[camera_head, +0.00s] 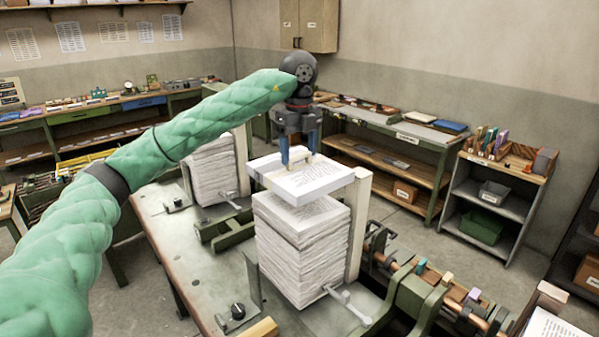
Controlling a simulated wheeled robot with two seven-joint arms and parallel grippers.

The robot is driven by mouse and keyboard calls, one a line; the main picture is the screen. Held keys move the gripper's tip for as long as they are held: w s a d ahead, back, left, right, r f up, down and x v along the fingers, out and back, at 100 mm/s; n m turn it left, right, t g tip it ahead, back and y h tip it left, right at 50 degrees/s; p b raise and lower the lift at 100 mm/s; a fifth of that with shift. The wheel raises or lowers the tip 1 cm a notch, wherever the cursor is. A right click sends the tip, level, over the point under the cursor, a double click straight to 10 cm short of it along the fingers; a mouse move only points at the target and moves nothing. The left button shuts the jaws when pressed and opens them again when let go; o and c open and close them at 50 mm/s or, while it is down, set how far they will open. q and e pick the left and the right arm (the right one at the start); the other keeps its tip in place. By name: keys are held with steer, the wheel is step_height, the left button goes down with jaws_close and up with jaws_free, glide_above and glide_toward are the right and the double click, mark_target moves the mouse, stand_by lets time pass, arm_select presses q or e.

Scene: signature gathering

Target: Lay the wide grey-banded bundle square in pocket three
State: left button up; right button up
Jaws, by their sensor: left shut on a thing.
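My left gripper (299,158), with blue fingers at the end of the green-sleeved arm, points down at the back edge of a thick white paper bundle (310,183) with printing on top. It is shut on that bundle. A band on it is hard to make out. The bundle lies roughly level above a tall paper stack (298,245) in the near pocket; I cannot tell whether it touches the stack. A pale upright plate (357,225) stands at the stack's right side. No number marks which pocket is three. My right gripper is out of view.
Another paper stack (214,172) stands in a pocket farther back left. A metal bench top (180,240) lies left of the near stack. Machine rails and clamps (420,285) run to the lower right. Shelves (490,205) and benches line the walls.

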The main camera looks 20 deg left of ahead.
mark_target(299, 167)
arm_select(q)
steer(key=shift+f+p, duration=0.3)
steer(key=shift+f, duration=0.45)
steer(key=shift+f+p, duration=0.3)
steer(key=shift+f, duration=0.45)
step_height(299, 167, down, 2)
steer(key=shift+f+p, duration=0.25)
steer(key=shift+p, duration=0.75)
steer(key=shift+f, duration=0.65)
steer(key=o, duration=1.9)
steer(key=shift+c, duration=0.2)
steer(key=shift+s, duration=0.1)
steer(key=shift+r, duration=0.1)
